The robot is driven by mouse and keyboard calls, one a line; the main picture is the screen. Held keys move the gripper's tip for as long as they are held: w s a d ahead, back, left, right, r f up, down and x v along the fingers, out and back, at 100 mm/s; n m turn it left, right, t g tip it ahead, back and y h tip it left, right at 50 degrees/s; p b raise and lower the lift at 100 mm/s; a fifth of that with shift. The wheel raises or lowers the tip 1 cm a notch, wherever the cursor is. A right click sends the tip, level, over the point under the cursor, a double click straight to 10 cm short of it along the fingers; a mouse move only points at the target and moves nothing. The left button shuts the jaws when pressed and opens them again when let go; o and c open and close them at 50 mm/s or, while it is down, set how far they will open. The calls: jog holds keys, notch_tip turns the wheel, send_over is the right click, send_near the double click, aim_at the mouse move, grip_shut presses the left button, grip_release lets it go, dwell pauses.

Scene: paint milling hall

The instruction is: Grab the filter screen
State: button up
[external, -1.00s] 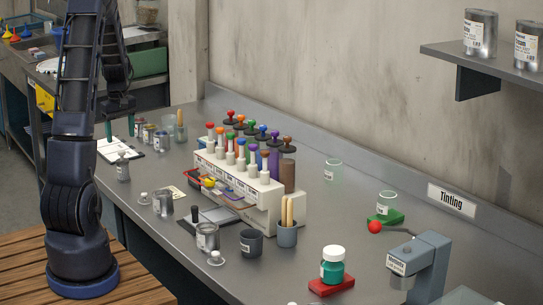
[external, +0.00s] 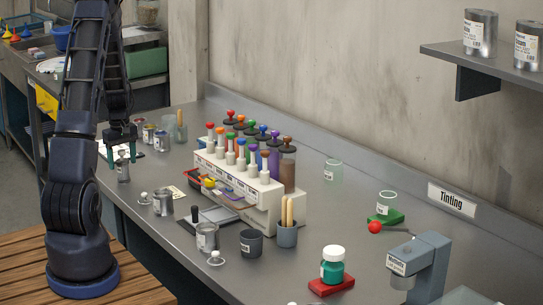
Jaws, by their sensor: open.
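I cannot single out a filter screen for certain in the external view. A pale flat piece (external: 48,66) lies on the far-left bench, but it is too small to tell what it is. My gripper (external: 122,154) is open, low over the left end of the grey workbench (external: 330,215). It is at the top of a small metal bottle (external: 123,171); I cannot tell whether the fingers touch it. My gripper and forearm partly hide the clipboard behind.
A white rack (external: 235,180) of coloured dispensers stands mid-bench. A green-filled jar (external: 332,266) sits on a red block at the front right. Small jars (external: 161,141) stand beside my gripper.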

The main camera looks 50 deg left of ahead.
jog(key=shift+f, duration=0.85)
jog(key=c, duration=1.2)
jog(key=shift+r, duration=0.1)
